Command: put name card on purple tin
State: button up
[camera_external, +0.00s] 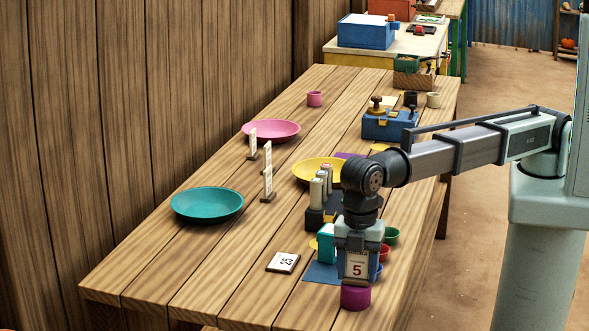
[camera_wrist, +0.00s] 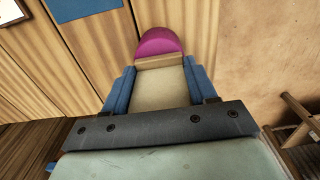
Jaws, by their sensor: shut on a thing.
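The purple tin (camera_external: 355,298) shows directly below the card, near the table's front right edge. In the wrist view the card (camera_wrist: 160,88) is between my blue fingers, with a wooden strip at its far end. The rounded purple tin (camera_wrist: 160,41) shows just beyond that strip, partly hidden by it. I cannot tell whether the card touches the tin.
A flat card marked 23 (camera_external: 283,262) lies left of my gripper. A blue mat (camera_external: 320,272), a turquoise block (camera_external: 326,243) and red and green cups (camera_external: 391,235) are close behind. Teal (camera_external: 206,203), yellow and pink plates stand farther back. The front left tabletop is clear.

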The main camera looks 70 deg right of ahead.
jog(key=shift+f, duration=0.1)
jog(key=o, duration=1.1)
jog(key=shift+c, duration=0.2)
notch_tip(320, 180, up, 12)
jog(key=shift+r, duration=0.15)
